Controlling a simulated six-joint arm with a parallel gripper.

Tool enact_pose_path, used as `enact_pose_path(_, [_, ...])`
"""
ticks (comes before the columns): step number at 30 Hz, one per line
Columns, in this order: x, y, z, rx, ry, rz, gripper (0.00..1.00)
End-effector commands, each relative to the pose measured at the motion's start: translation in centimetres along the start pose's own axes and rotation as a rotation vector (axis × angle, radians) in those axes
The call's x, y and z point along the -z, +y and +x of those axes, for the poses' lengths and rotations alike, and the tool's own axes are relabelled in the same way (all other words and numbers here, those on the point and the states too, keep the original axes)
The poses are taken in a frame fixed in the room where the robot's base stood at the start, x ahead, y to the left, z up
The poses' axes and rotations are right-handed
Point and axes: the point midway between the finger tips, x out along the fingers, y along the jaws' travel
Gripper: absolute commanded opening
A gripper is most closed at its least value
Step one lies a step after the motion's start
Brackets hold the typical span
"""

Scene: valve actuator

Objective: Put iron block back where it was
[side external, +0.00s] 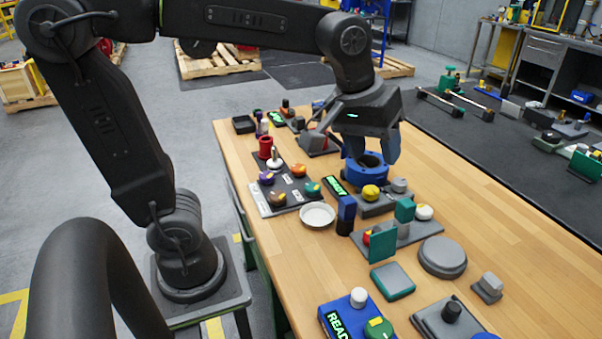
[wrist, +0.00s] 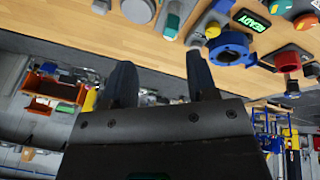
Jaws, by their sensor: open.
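My gripper (side external: 375,148) is open above the far part of the wooden table, close to a blue ring-shaped valve body (side external: 368,168) on a grey base. In the wrist view my gripper (wrist: 160,75) has its two dark fingers spread apart with nothing between them. The blue valve body (wrist: 229,48) shows there just beyond the right finger. I cannot tell for sure which thing is the iron block. A small grey block (side external: 399,185) sits beside a yellow knob, and another grey block on a base (side external: 488,286) stands near the table's right side.
A panel with several coloured knobs (side external: 290,187), a white dish (side external: 318,215), a blue-black block (side external: 346,214), a green plate (side external: 383,244) and a grey round disc (side external: 442,256) crowd the table. Bare wood (side external: 500,225) lies along the right side.

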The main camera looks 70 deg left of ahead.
Motion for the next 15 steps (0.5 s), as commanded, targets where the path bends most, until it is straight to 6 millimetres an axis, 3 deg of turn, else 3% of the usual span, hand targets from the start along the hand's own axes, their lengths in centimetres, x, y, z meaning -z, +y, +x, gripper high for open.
enact_pose_path(1, [-1.4, -1.8, -0.6, -0.005, 0.03, 0.073, 0.53])
enact_pose_path(6, [-5.6, -6.1, -0.6, 0.004, 0.108, 0.324, 0.53])
enact_pose_path(10, [-7.6, -8.0, 0.1, 0.017, 0.144, 0.449, 0.53])
enact_pose_path(15, [-8.5, -8.9, 0.5, 0.026, 0.16, 0.514, 0.53])
